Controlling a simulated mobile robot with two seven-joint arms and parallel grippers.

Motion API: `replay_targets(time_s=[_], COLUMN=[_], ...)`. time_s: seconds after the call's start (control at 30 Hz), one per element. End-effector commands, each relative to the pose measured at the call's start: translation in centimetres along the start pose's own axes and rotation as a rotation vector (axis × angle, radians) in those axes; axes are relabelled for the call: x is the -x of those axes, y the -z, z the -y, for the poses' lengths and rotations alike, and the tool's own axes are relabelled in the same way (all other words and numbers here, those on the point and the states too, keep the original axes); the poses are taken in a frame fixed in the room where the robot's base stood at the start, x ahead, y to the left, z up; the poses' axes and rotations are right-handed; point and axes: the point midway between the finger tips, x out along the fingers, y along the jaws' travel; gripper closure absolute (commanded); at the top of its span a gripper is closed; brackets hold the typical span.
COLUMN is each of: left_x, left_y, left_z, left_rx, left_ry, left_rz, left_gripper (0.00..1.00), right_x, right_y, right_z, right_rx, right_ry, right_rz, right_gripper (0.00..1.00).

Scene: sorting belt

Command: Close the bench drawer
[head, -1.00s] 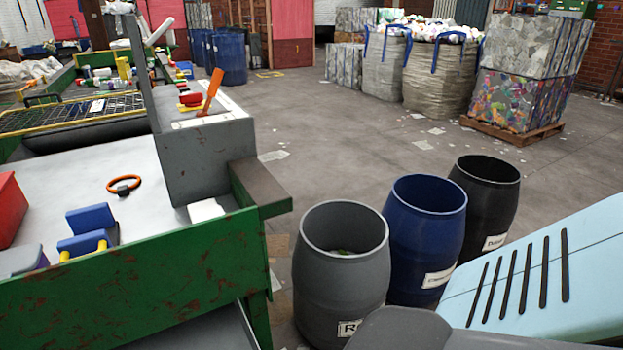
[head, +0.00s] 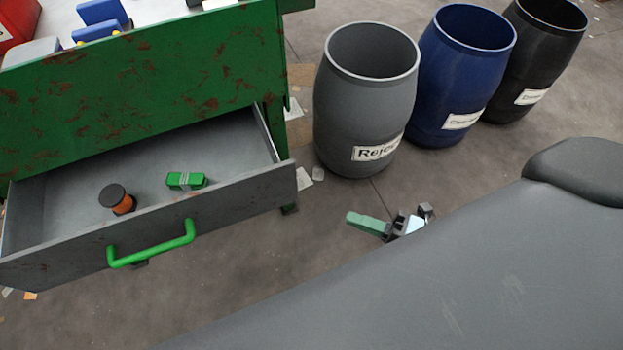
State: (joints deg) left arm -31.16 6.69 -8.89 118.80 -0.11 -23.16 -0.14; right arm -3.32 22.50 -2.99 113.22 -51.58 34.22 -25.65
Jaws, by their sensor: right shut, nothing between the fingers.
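The grey bench drawer (head: 235,205) is pulled out from under the green bench (head: 140,95) at the left. Its green bar handle (head: 152,246) is on the front panel. A black and orange spool (head: 117,199) and a green object with a pale band (head: 186,181) lie inside the drawer. My right gripper (head: 353,218) shows its green fingers, shut and empty, right of the drawer and apart from it and the handle. Part of it is hidden behind my own grey body. My left gripper is out of view.
A grey barrel labelled as rejects (head: 367,110), a blue barrel (head: 460,75) and a black barrel (head: 545,60) stand in a row right of the bench. Blue blocks (head: 98,22) sit on the bench top. The floor (head: 260,265) before the drawer is mostly clear.

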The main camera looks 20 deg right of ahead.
Motion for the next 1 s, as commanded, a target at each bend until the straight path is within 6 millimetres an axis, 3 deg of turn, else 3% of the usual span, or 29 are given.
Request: replay_targets(time_s=[0.17,0.63,1.0], left_x=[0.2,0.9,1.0], left_y=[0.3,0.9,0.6], left_z=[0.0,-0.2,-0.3], left_rx=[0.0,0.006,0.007], left_ry=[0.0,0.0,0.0], left_rz=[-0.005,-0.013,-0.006], left_gripper=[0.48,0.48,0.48], right_x=[-1.8,-10.3,-12.6], right_y=[0.0,-0.1,-2.7], right_z=[-0.1,-0.2,0.0], right_rx=[-0.001,-0.001,-0.004], right_ry=[-0.004,-0.003,0.0], right_rz=[0.0,0.002,0.002], right_gripper=[1.0,1.0,1.0])
